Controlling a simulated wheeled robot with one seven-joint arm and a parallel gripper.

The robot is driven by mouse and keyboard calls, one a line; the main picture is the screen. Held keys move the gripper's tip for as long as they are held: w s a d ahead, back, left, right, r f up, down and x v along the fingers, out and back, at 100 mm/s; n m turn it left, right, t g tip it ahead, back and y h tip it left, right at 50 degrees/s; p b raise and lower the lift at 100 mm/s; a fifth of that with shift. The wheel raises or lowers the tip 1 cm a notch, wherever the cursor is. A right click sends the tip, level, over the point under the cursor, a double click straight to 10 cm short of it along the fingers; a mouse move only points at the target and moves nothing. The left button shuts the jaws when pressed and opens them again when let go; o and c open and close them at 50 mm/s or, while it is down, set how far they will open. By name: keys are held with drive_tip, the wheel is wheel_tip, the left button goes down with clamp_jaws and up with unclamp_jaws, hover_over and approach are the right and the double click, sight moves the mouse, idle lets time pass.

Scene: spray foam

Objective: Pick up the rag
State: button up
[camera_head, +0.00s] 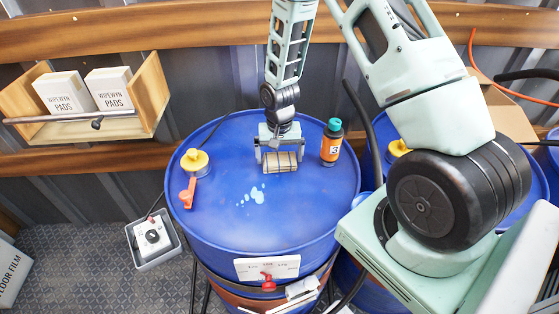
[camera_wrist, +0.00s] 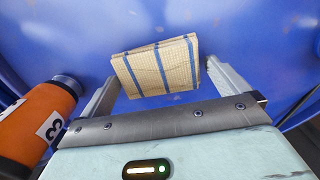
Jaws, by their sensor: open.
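The rag (camera_head: 280,162) is a folded beige cloth with dark blue stripes, lying on top of the blue drum (camera_head: 220,225). In the wrist view the rag (camera_wrist: 158,67) lies ahead of and between the two fingers. My gripper (camera_head: 279,155) is over the drum top, pointing down at the rag. Its fingers are spread apart, one on each side of the rag, as the wrist view also shows at my gripper (camera_wrist: 163,80). It is open. I cannot tell how far the fingertips are above the drum top.
An orange bottle (camera_head: 330,145) with a teal cap, numbered 3, stands close beside my gripper. A yellow-capped fitting with an orange handle (camera_head: 188,193) is at the drum's left. Pale blue spots (camera_head: 257,196) mark the drum top. A wooden shelf (camera_head: 150,92) holds two white boxes.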

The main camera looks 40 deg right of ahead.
sight(279, 158)
drive_tip(key=c, duration=0.7)
wheel_tip(279, 158, up, 10)
drive_tip(key=b, duration=0.2)
drive_tip(key=shift+o, duration=0.9)
drive_tip(key=shift+c, duration=0.5)
